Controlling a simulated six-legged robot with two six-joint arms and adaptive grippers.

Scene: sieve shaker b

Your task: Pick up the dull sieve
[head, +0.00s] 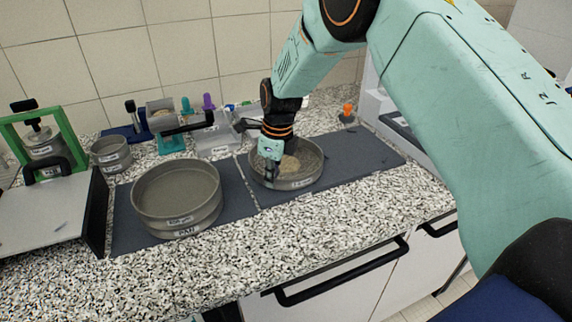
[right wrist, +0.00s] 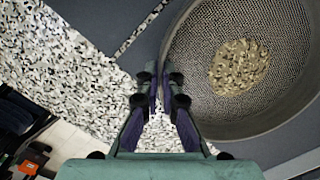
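A round, dull grey sieve (head: 306,178) with a mesh floor and a patch of tan grains in it sits on the right dark mat. It fills the right of the right wrist view (right wrist: 290,112). My right gripper (head: 270,178) points down at the sieve's front-left rim. In the right wrist view its fingertips (right wrist: 159,80) are close together, with the sieve's wall between them. The fingers look shut on that wall; the exact contact is partly hidden. My left gripper is not in view.
A labelled sieve and pan stack (head: 178,208) stands on the left mat (head: 128,232). A green-framed device (head: 45,150), a small cup (head: 110,153) and bench tools (head: 180,122) stand behind and left. A pale machine (head: 372,100) is at right. The front speckled counter (head: 300,235) is clear.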

